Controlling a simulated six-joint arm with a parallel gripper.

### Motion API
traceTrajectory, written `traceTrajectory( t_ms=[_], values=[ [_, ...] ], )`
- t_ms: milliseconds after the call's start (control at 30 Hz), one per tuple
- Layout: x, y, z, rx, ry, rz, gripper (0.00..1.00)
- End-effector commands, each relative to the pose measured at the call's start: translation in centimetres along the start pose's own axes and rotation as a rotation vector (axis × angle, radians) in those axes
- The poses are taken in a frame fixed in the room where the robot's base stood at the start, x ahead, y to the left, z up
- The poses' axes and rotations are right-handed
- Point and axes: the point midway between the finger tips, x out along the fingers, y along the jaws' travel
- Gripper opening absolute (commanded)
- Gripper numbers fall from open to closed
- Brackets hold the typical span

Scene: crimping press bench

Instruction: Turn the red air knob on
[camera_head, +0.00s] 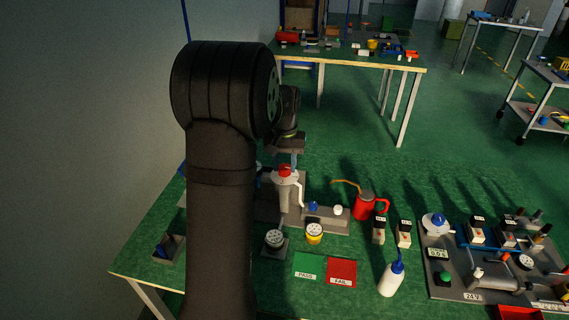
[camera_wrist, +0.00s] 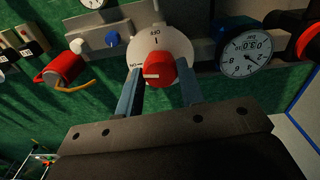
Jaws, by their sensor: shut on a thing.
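The red air knob (camera_wrist: 160,72) sits on a round white dial plate (camera_wrist: 146,47) with ON and OFF labels, upside down in the wrist view. A white mark on the knob points left, toward the ON label; OFF is at the dial's top. My gripper (camera_wrist: 159,76) is shut on the red knob, one blue-grey finger on each side. In the head view the red knob (camera_head: 285,169) shows below my gripper (camera_head: 291,160), on top of a pale unit. My arm hides part of the bench there.
A pressure gauge (camera_wrist: 243,45) stands right of the dial in the wrist view. A red oil can (camera_head: 364,204), a white bottle (camera_head: 390,279) and PASS (camera_head: 310,267) and FAIL (camera_head: 342,272) pads are on the green bench. A grey fixture board (camera_head: 455,288) is at the right.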

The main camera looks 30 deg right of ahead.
Motion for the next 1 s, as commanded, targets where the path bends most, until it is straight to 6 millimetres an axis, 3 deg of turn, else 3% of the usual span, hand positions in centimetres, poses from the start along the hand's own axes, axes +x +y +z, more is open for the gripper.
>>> traceTrajectory(
  t_ms=[400,900,933,1000],
  values=[
    [-0.12,0.03,-0.09,-0.167,0.004,0.001,0.12],
    [-0.13,0.02,-0.11,-0.185,0.004,0.001,0.12],
    [-0.13,0.02,-0.11,-0.185,0.004,0.001,0.37],
    [-0.13,0.02,-0.10,-0.185,0.004,0.001,0.51]
  ],
)
